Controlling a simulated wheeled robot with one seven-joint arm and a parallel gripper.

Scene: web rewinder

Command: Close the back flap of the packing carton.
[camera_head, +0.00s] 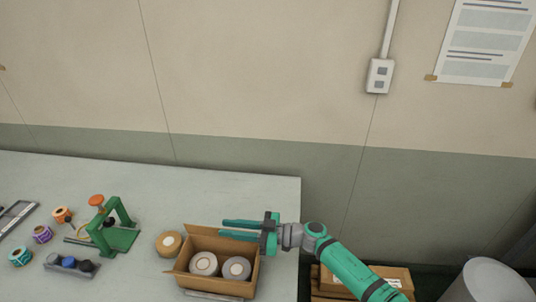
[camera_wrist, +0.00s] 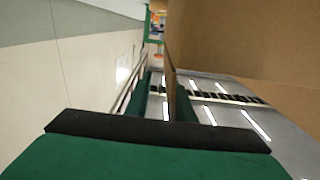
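The packing carton (camera_head: 220,289) stands open near the front right of the table, with two grey-white rolls (camera_head: 204,264) inside. Its back flap (camera_head: 203,240) stands up along the rear edge. My gripper (camera_head: 222,230) reaches in from the right at the carton's back edge, its two green fingers pointing left and parted. In the wrist view a thin strip of brown board (camera_wrist: 172,98) shows between the fingers (camera_wrist: 163,108); I cannot tell whether they touch it. A large brown cardboard face fills the upper right there.
A tan roll (camera_head: 169,243) sits just left of the carton. Further left are a green press (camera_head: 120,238), several coloured tape rolls (camera_head: 42,233) and a grey holder (camera_head: 70,264). Brown boxes (camera_head: 390,278) and a grey drum (camera_head: 490,282) stand right of the table. The table behind the carton is clear.

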